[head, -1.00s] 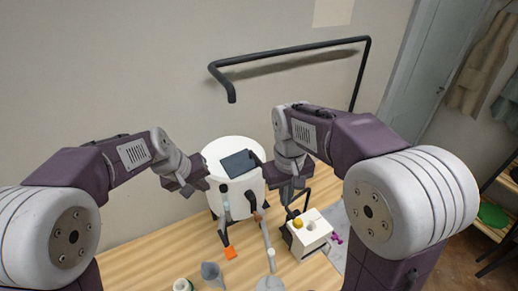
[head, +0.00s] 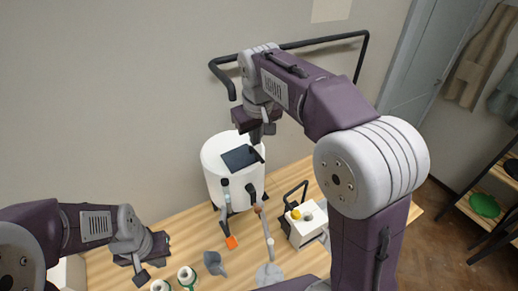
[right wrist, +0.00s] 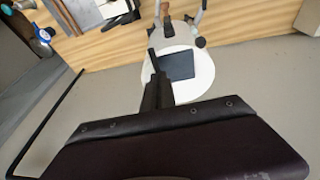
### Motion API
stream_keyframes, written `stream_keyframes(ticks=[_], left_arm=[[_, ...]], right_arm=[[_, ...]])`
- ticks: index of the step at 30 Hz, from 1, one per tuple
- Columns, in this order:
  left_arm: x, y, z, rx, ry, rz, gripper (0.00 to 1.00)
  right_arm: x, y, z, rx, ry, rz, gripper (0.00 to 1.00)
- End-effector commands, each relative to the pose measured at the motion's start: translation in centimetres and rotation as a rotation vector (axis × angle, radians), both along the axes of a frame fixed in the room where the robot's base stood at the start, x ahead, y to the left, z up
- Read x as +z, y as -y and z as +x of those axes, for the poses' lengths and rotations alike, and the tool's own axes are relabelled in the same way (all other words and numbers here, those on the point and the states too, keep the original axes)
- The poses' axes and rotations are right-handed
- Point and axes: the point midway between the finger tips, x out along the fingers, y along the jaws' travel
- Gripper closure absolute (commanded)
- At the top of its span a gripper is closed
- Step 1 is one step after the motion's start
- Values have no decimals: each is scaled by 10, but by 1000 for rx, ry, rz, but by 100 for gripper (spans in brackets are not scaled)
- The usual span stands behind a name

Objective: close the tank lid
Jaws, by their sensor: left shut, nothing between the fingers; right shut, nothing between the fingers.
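The white cylindrical tank (head: 222,178) stands at the back of the wooden table. A dark square panel (head: 240,158) shows on its round top, and a short dark bar (head: 258,154) is at the panel's right edge. I cannot tell whether the panel is the lid or the opening. My right gripper (head: 262,136) is shut and empty, just above and behind the bar; contact is unclear. In the right wrist view the tank top (right wrist: 203,78) lies beyond the shut fingers (right wrist: 158,92). My left gripper (head: 143,276) is shut and empty at the lower left, away from the tank.
A black rail (head: 300,44) runs along the wall behind my right arm. A white box (head: 307,232) is to the right.

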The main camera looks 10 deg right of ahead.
Motion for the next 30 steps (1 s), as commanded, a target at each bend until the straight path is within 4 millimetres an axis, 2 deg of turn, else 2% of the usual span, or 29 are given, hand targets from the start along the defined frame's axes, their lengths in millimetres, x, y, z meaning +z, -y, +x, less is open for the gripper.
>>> stream_keyframes(ticks=[4, 10, 15, 23, 30], left_arm=[[9, 0, 0, 0, 0, 0, 100], [17, 0, 0, 0, 0, 0, 100], [18, 0, 0, 0, 0, 0, 100], [17, 0, 0, 0, 0, 0, 100], [-1, 0, 0, 0, -1, 0, 100]], right_arm=[[-28, 2, 8, -2, -6, -1, 100], [-53, 10, 10, 0, -3, -1, 100], [-62, 12, 11, 0, 0, 0, 100], [-63, 12, 11, 0, 0, 0, 100], [-85, 19, 13, -2, -1, 0, 100]])
